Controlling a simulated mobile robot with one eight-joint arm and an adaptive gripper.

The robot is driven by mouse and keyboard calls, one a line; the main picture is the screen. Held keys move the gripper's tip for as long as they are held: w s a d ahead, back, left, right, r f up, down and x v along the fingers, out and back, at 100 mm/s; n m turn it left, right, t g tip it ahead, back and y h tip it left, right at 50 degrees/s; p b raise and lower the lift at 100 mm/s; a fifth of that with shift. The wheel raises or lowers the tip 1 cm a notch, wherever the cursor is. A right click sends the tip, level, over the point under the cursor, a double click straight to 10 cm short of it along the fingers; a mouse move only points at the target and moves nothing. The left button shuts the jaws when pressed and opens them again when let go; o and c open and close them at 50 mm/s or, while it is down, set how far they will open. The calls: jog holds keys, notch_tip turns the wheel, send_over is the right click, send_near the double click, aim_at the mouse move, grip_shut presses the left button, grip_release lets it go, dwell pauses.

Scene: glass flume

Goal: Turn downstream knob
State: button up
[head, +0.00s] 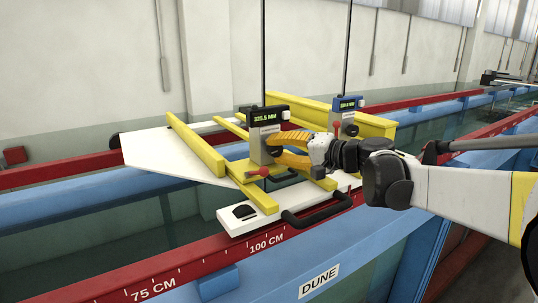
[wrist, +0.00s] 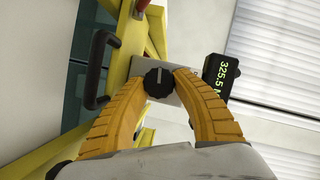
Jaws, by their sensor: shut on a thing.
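A black round knob (wrist: 158,85) with a pale pointer line sits on the grey face of the near gauge, between my two yellow fingertips in the wrist view. My gripper (head: 276,147) is shut on this knob, one finger on each side. The near gauge (head: 259,148) stands upright on the yellow-railed carriage, and its display (head: 267,116) reads 325.5 MM. The same display shows sideways in the wrist view (wrist: 221,75). I cannot read a label that tells upstream from downstream.
A second gauge with a blue display head (head: 347,104) stands behind to the right. A red lever knob (head: 264,171) and a black handle (head: 318,210) are close below my gripper. Red rails (head: 205,262) and blue flume beams (head: 110,204) run along the channel.

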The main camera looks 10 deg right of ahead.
jog(key=shift+f+m+t+y+b, duration=0.1)
jog(key=shift+m+t+y+b, duration=0.35)
jog(key=shift+m, duration=0.55)
jog(key=o, duration=1.2)
jog(key=shift+a, duration=0.1)
jog(key=v, duration=1.2)
jog(key=shift+w, duration=0.1)
